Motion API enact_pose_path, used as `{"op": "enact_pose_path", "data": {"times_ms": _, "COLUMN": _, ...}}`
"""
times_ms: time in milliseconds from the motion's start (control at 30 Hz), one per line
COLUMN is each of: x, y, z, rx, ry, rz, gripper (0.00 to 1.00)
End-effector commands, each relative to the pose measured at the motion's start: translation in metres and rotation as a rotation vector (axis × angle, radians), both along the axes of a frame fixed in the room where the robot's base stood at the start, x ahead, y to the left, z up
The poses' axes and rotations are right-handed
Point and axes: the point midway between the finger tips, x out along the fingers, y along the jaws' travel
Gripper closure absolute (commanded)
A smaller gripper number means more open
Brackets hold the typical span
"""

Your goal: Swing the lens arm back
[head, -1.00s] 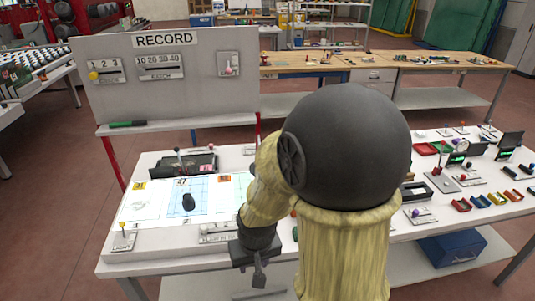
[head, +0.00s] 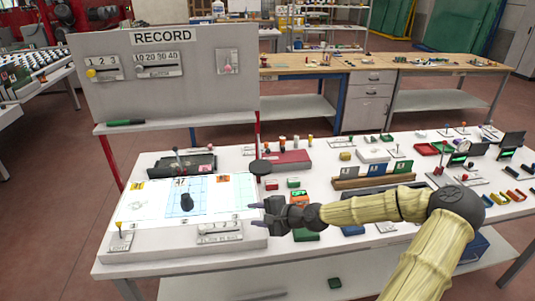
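I cannot clearly make out a part that is plainly the lens arm. A dark round disc (head: 261,167) stands at the right edge of the lit white panel (head: 150,207), and I cannot tell whether it belongs to the lens arm. My gripper (head: 254,214) reaches in from the right and points left at the panel's right edge, just in front of the disc. Its two fingertips look apart, with nothing visible between them.
The RECORD board (head: 165,80) with sliders stands behind the panel. A lever plate (head: 120,237) and a slider plate (head: 219,231) sit at the panel's front. Card holders (head: 375,180), a red box (head: 291,160) and small blocks crowd the table's right side.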

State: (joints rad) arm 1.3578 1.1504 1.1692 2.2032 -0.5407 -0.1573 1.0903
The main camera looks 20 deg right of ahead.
Motion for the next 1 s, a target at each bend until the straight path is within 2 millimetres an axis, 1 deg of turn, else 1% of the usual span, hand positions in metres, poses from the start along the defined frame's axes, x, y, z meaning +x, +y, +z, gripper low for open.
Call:
{"op": "enact_pose_path", "data": {"times_ms": 33, "x": 0.006, "y": -0.026, "z": 0.014, "rx": 0.081, "ry": -0.052, "rz": -0.084, "gripper": 0.61}}
{"op": "enact_pose_path", "data": {"times_ms": 67, "x": 0.009, "y": -0.041, "z": 0.024, "rx": 0.127, "ry": -0.084, "rz": -0.129, "gripper": 0.61}}
{"op": "enact_pose_path", "data": {"times_ms": 100, "x": 0.011, "y": -0.061, "z": 0.037, "rx": 0.184, "ry": -0.127, "rz": -0.188, "gripper": 0.61}}
{"op": "enact_pose_path", "data": {"times_ms": 167, "x": 0.011, "y": -0.090, "z": 0.057, "rx": 0.263, "ry": -0.189, "rz": -0.266, "gripper": 0.61}}
{"op": "enact_pose_path", "data": {"times_ms": 200, "x": 0.010, "y": -0.108, "z": 0.068, "rx": 0.305, "ry": -0.226, "rz": -0.309, "gripper": 0.61}}
{"op": "enact_pose_path", "data": {"times_ms": 300, "x": 0.004, "y": -0.140, "z": 0.089, "rx": 0.380, "ry": -0.294, "rz": -0.383, "gripper": 0.61}}
{"op": "enact_pose_path", "data": {"times_ms": 333, "x": 0.003, "y": -0.146, "z": 0.093, "rx": 0.393, "ry": -0.306, "rz": -0.395, "gripper": 0.61}}
{"op": "enact_pose_path", "data": {"times_ms": 433, "x": 0.001, "y": -0.154, "z": 0.099, "rx": 0.412, "ry": -0.325, "rz": -0.413, "gripper": 0.61}}
{"op": "enact_pose_path", "data": {"times_ms": 767, "x": 0.003, "y": -0.153, "z": 0.098, "rx": 0.409, "ry": -0.323, "rz": -0.411, "gripper": 0.61}}
{"op": "enact_pose_path", "data": {"times_ms": 867, "x": 0.009, "y": -0.151, "z": 0.099, "rx": 0.409, "ry": -0.322, "rz": -0.410, "gripper": 0.61}}
{"op": "enact_pose_path", "data": {"times_ms": 1000, "x": 0.025, "y": -0.147, "z": 0.099, "rx": 0.409, "ry": -0.319, "rz": -0.408, "gripper": 0.61}}
